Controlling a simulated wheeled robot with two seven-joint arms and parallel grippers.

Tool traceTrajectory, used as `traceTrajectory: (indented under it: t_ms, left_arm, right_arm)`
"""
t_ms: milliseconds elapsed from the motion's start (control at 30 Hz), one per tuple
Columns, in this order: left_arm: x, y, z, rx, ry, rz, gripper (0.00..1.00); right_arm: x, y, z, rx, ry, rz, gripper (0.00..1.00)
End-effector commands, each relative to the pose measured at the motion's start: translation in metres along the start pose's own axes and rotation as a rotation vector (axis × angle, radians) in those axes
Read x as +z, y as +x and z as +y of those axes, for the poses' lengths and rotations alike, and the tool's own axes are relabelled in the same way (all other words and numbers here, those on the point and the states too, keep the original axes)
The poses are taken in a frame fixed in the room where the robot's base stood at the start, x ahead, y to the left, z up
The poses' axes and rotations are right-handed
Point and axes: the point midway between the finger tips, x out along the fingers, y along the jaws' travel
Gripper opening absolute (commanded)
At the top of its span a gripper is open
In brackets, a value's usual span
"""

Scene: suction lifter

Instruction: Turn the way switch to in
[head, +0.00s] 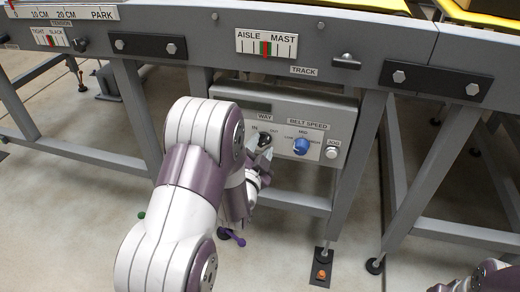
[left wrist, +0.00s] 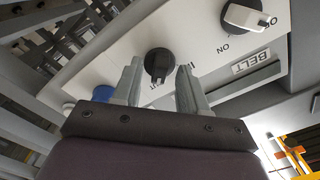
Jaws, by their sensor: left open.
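The way switch (head: 265,140) is a small black knob under the WAY label on the grey control panel (head: 338,115), between the IN and OUT marks. In the left wrist view the black knob (left wrist: 158,62) shows between my fingers. My left gripper (left wrist: 159,70) is open, one finger on each side of the knob; I cannot tell whether they touch it. In the head view my left gripper (head: 259,160) is at the switch, partly hidden by my arm. Which mark the knob points to is unclear. My right gripper is not in view.
The blue belt speed knob (head: 301,146) and the jog button (head: 331,153) are right of the switch. A white switch (left wrist: 245,18) by a BELT label shows in the left wrist view. A grey beam (head: 220,45) runs above the panel, with frame legs either side.

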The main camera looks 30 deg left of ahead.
Motion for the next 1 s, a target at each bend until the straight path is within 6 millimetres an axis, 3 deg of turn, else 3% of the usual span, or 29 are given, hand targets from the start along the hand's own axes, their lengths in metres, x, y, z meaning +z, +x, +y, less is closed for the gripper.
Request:
traceTrajectory:
  t_ms: [33,67,167,200,667,1000]
  left_arm:
    - [0.0000,-0.0002,0.0000,0.000,0.000,0.000,0.43]
    - [0.0000,-0.0002,0.0000,0.000,0.000,0.000,0.36]
    - [0.0001,-0.0004,0.0001,0.000,0.000,0.000,0.04]
    - [0.0001,-0.0004,0.0001,0.000,0.000,0.000,0.00]
    - [0.0004,-0.0008,0.0004,0.002,-0.084,-0.001,0.00]
    - [0.0000,-0.0009,0.0003,0.002,-0.366,-0.002,0.00]
  right_arm:
    - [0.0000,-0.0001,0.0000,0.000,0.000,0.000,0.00]
    - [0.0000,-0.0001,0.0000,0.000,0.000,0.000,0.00]
    - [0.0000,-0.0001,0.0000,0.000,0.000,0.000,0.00]
    - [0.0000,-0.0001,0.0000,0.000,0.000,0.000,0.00]
    - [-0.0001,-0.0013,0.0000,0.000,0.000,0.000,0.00]
    - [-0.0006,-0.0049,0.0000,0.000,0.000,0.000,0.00]
